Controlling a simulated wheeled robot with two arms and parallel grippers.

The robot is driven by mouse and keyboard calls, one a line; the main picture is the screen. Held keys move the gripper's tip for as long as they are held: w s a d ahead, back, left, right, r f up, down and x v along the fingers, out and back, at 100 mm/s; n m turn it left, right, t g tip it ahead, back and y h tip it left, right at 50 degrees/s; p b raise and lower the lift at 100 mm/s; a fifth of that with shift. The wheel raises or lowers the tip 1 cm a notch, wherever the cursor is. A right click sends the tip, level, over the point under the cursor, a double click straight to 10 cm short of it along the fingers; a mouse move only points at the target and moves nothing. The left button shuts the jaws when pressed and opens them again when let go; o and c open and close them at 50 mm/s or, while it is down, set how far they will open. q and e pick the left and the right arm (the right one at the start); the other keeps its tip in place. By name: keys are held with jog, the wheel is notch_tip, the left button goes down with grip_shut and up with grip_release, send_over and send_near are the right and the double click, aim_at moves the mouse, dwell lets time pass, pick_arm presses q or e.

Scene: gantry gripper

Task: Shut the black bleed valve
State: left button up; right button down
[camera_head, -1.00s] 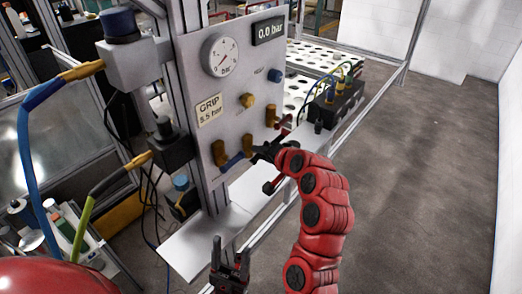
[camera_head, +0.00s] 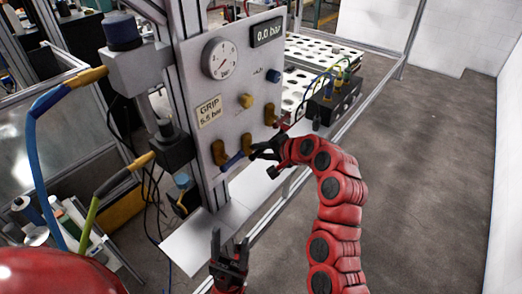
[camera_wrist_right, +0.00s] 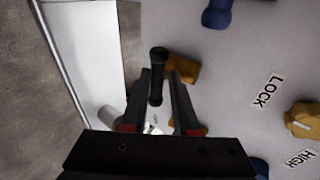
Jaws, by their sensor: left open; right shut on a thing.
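My right gripper (camera_head: 262,151) is at the lower right of the grey panel. In the right wrist view, its fingers (camera_wrist_right: 158,92) are shut on a black, round-ended handle (camera_wrist_right: 157,62), taken to be the black bleed valve's. A brass fitting (camera_wrist_right: 184,68) sits just beside the handle, against the panel. In the head view my gripper mostly hides the handle, so its angle to the valve body is unclear there. My left gripper (camera_head: 230,250) is open and empty, low in front of the panel and apart from it.
The grey panel (camera_head: 205,100) carries a gauge (camera_head: 221,58), a 0.0 bar display (camera_head: 268,32), a brass knob (camera_head: 246,101) and a blue handle (camera_head: 234,161) close to my right gripper. A black connector block (camera_head: 335,103) stands to the right. Blue and green hoses hang at left.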

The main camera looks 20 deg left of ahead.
jog(key=shift+f, duration=0.15)
jog(key=c, duration=0.7)
grip_release()
jog(key=shift+d, duration=0.1)
